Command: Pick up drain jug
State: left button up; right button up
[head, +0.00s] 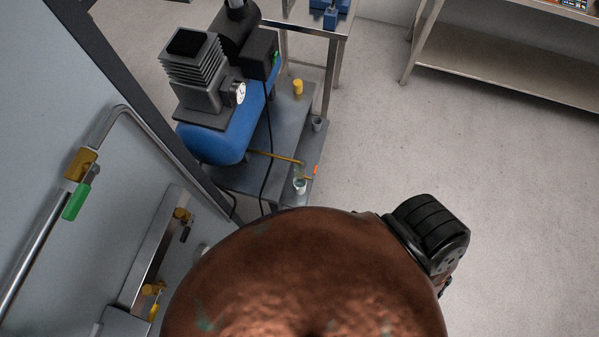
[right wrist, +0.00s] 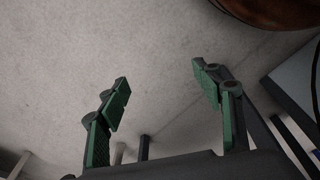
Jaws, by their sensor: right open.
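A small grey, cup-like vessel (head: 300,186), which may be the drain jug, stands on the lower grey platform beside the blue compressor (head: 215,135) in the head view. A thin brass-coloured pipe reaches from the compressor towards it, and a small orange piece is close by. A second small grey cup (head: 317,124) stands further back on the platform; I cannot tell for sure which is the jug. My right gripper (right wrist: 160,78) is open and empty in the right wrist view, with bare floor behind its green-padded fingers. Neither cup shows there. My left gripper is out of view.
A yellow cylinder (head: 297,88) stands on the platform (head: 285,125). A metal table (head: 310,22) rises behind it. A grey panel with a metal pipe and a green-handled valve (head: 76,201) is at the left. A shelf (head: 505,70) stands back right. The right floor is clear.

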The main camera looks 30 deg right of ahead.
aim_at(302, 188)
jog(key=w+a+r+m+t, duration=0.1)
jog(key=w+a+r, duration=0.1)
jog(key=w+r, duration=0.2)
jog(key=w+a+r+m+t+h, duration=0.1)
jog(key=w+a+r+m, duration=0.1)
jog(key=w+r, duration=0.3)
jog(key=w+a+r+m+t+h+p, duration=0.1)
jog(key=w+r, duration=0.4)
jog(key=w, duration=0.6)
jog(key=shift+w+a+r+m, duration=0.15)
jog(key=shift+a+m, duration=0.45)
jog(key=shift+a, duration=0.35)
jog(key=shift+w+r+m+t, duration=0.3)
jog(key=shift+w, duration=0.1)
jog(key=b+x, duration=0.1)
jog(key=x, duration=0.1)
jog(key=b+x, duration=0.1)
jog(key=x, duration=0.4)
jog(key=shift+w+a+f+b, duration=0.2)
jog(key=shift+w+f+b, duration=0.05)
jog(key=shift+f+b, duration=0.15)
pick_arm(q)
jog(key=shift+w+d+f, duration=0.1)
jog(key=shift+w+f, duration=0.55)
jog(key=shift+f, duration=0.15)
pick_arm(e)
jog(key=shift+r, duration=0.1)
jog(key=shift+c, duration=0.3)
jog(key=c, duration=1.5)
